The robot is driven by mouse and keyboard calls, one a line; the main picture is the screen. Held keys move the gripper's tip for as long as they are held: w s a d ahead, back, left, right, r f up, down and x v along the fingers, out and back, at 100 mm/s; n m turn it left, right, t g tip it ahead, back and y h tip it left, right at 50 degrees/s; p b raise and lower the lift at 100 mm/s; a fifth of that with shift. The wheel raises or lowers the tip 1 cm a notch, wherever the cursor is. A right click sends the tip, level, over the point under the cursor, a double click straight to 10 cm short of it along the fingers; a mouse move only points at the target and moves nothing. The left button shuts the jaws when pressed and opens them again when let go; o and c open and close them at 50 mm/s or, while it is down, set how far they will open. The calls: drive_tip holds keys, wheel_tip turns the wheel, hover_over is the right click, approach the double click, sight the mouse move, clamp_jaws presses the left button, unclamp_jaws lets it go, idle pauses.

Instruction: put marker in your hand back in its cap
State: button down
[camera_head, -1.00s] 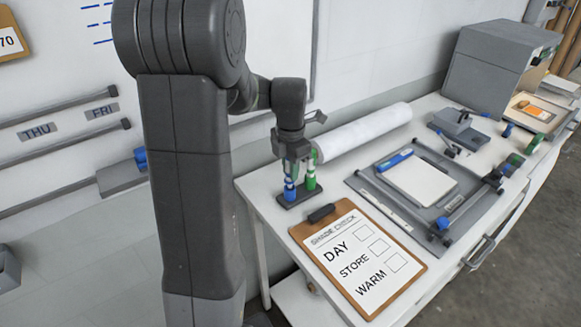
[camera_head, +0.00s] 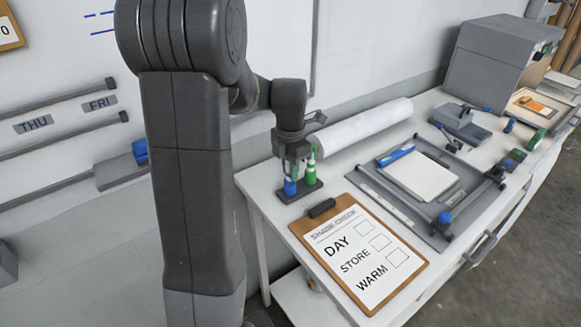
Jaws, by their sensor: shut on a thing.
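My gripper (camera_head: 292,169) points down over a small dark stand (camera_head: 299,194) near the table's left corner. It is shut on a slim marker, mostly hidden by the fingers, which appears to be the blue one. A blue cap (camera_head: 290,187) stands upright in the stand directly below the fingers. I cannot tell how far the marker's tip is inside it. A green marker (camera_head: 312,166) stands upright in the stand just right of the gripper, very close to the fingers.
A clipboard (camera_head: 338,278) lies in front of the stand. A white roll (camera_head: 365,127) lies behind it. A grey box (camera_head: 497,65) stands at the back.

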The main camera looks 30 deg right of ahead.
drive_tip(key=shift+f, duration=0.15)
drive_tip(key=c, duration=1.2)
unclamp_jaws()
wheel_tip(320, 180, up, 14)
drive_tip(key=shift+f+b, duration=0.1)
drive_tip(key=shift+b, duration=0.4)
wheel_tip(320, 180, down, 14)
drive_tip(key=shift+r+p, duration=0.2)
drive_tip(key=shift+p, duration=0.4)
drive_tip(key=shift+r, duration=0.15)
